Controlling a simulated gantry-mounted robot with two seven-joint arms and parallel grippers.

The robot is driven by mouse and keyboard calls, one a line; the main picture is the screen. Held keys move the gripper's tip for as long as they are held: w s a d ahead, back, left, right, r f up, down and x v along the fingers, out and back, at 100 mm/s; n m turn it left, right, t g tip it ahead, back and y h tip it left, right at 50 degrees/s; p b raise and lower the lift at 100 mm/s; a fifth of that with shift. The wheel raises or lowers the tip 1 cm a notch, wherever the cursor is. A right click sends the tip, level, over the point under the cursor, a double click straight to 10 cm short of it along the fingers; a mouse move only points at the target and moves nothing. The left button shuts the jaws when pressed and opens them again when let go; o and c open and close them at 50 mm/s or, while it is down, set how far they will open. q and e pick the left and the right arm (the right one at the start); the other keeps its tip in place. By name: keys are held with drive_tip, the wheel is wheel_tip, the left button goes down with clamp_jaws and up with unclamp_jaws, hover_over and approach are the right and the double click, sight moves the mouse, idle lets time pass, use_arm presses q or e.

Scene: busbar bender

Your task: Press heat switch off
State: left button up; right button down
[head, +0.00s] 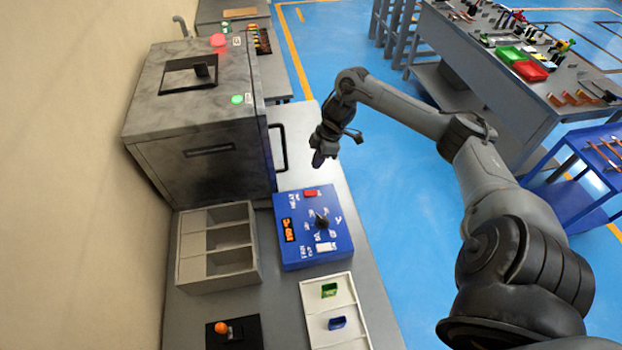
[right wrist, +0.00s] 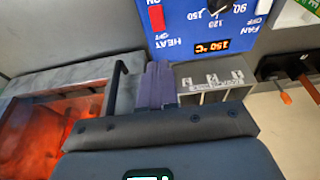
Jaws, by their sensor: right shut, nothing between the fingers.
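The blue control box (head: 291,259) sits on the grey bench. Its red heat switch (head: 310,193) is near the far edge in the head view. In the right wrist view the same red switch (right wrist: 156,18) is beside the word HEAT at the top; its rocker position is unclear. The display (right wrist: 212,46) reads 150 °C. My right gripper (head: 318,161) is above the bench, just beyond the box's far edge and apart from the switch. Its fingers (right wrist: 159,84) are shut and empty. My left gripper is not in view.
The grey oven (head: 205,165) with a black door handle (head: 279,148) stands left of my right gripper. Its inside glows orange (right wrist: 45,135) in the wrist view. A compartment tray (head: 180,262), a white tray (head: 305,312) and an orange-knobbed lever (head: 221,328) are nearby.

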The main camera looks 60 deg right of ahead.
drive_tip(key=shift+s+d, duration=0.1)
drive_tip(key=shift+s+d+r+p, duration=0.1)
drive_tip(key=shift+s+d+p, duration=0.25)
drive_tip(key=shift+s+d, duration=0.1)
drive_tip(key=p+v, duration=0.4)
drive_tip(key=v, duration=0.9)
drive_tip(key=shift+s+d+r+p, duration=0.2)
drive_tip(key=shift+s+r+p, duration=0.1)
drive_tip(key=shift+p, duration=0.05)
